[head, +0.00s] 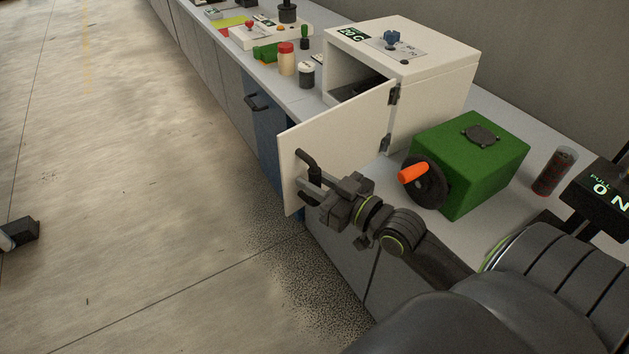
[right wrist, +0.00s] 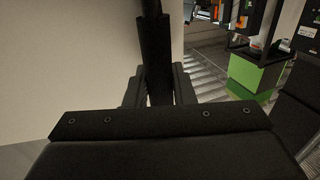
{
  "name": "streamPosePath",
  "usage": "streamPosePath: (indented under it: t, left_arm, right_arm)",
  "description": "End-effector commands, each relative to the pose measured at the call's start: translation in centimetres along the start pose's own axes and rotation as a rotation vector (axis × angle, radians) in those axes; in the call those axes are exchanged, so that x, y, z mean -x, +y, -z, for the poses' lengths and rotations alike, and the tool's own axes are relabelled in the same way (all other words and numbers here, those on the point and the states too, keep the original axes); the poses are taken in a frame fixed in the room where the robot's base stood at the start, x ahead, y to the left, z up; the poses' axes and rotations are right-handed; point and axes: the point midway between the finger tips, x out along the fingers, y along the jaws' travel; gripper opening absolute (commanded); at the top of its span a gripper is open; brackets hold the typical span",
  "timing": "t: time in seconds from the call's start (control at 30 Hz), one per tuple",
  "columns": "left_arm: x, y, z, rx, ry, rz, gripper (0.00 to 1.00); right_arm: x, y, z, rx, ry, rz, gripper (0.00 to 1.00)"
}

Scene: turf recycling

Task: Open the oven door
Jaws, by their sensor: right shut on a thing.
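The white oven (head: 427,84) stands on the long counter. Its door (head: 338,142) is swung wide open on the hinges at its right edge, and the dark inside of the oven shows. My right gripper (head: 310,190) is shut on the black door handle (head: 307,161) on the door's outer face. In the right wrist view the dark handle (right wrist: 155,60) runs between the two fingers, with the white door (right wrist: 70,65) at the left. At the left edge of the head view a dark piece shows, perhaps my left gripper (head: 20,233); its jaws are not clear.
A green box with an orange crank handle (head: 470,160) stands just right of the door, close to my right arm. A jar (head: 554,172) stands further right. Bottles and small containers (head: 287,58) stand left of the oven. The floor (head: 130,170) at the left is clear.

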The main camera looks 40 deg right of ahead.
Motion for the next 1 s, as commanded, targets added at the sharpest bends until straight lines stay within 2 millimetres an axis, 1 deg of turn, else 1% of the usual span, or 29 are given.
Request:
streamPosePath:
  t: [0.23,0.27,0.4,0.83,0.93,1.0]
  left_arm:
    - [0.0,0.0,0.2,0.0,0.004,0.0,0.36]
    - [0.0,0.0,0.2,0.0,0.004,0.0,0.36]
    - [0.0,0.0,0.2,0.0,0.004,0.0,0.36]
    - [0.0,0.0,0.1,0.0,0.002,0.0,0.36]
    - [0.1,0.0,0.0,0.0,0.001,0.0,0.36]
    - [0.2,0.0,0.0,0.0,0.001,0.0,0.36]
  right_arm:
    - [0.0,0.0,-0.1,0.0,-0.003,-0.001,0.0]
    - [0.0,0.0,-0.1,0.0,-0.003,-0.001,0.24]
    - [0.0,0.0,-0.1,0.0,-0.002,-0.001,0.42]
    - [0.1,0.0,0.0,0.001,0.0,0.0,0.42]
    - [0.6,0.0,0.0,0.002,-0.002,-0.001,0.42]
    - [1.3,0.1,-0.1,0.001,-0.003,-0.002,0.42]
